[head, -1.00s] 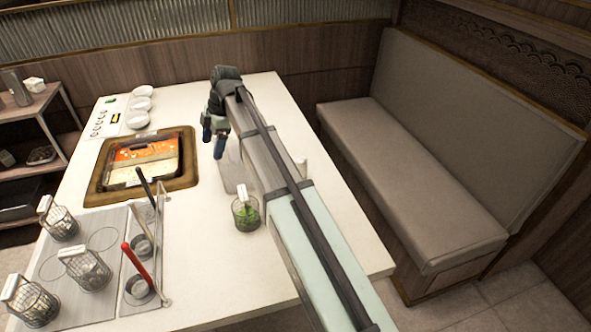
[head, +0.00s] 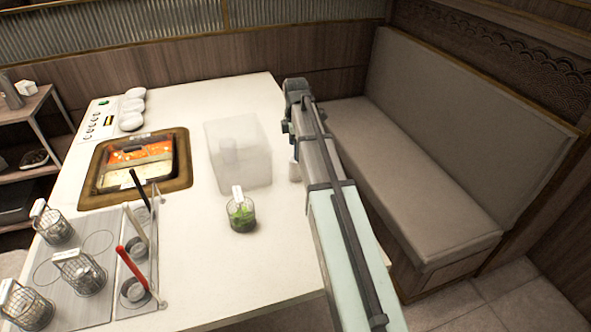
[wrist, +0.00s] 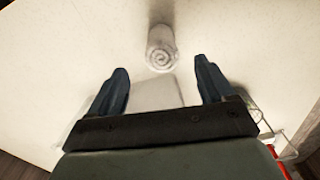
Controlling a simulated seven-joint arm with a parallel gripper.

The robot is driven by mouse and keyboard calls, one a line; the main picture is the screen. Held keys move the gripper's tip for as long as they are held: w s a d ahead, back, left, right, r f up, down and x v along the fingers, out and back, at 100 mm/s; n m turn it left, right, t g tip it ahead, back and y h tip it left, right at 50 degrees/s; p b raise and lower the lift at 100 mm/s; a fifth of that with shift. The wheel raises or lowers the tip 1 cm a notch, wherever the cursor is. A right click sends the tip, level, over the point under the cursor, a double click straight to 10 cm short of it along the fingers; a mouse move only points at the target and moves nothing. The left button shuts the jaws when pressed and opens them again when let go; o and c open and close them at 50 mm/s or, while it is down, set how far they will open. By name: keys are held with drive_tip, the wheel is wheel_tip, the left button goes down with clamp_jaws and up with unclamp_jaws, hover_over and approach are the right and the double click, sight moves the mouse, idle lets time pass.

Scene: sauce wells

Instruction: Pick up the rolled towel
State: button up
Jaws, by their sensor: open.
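The rolled towel (wrist: 161,47) is a white roll with a spiral end. In the wrist view it lies on the pale table just beyond my fingertips, roughly centred between them. My gripper (wrist: 160,80) is open, one dark blue finger on each side, and nothing is held. In the head view my gripper (head: 288,130) is over the table's right side, mostly hidden by my arm. A small white shape (head: 294,171) shows beside my arm there; I cannot tell if it is the towel.
A translucent box (head: 258,165) stands on the table left of my arm, with a basket of greens (head: 241,214) in front. A hot pot (head: 97,172) is set in the table further left, near several wire baskets (head: 82,272). A bench (head: 430,190) is at the right.

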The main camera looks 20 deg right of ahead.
sight(295, 168)
drive_tip(key=shift+f, duration=4.9)
drive_tip(key=shift+c, duration=0.5)
drive_tip(key=c, duration=1)
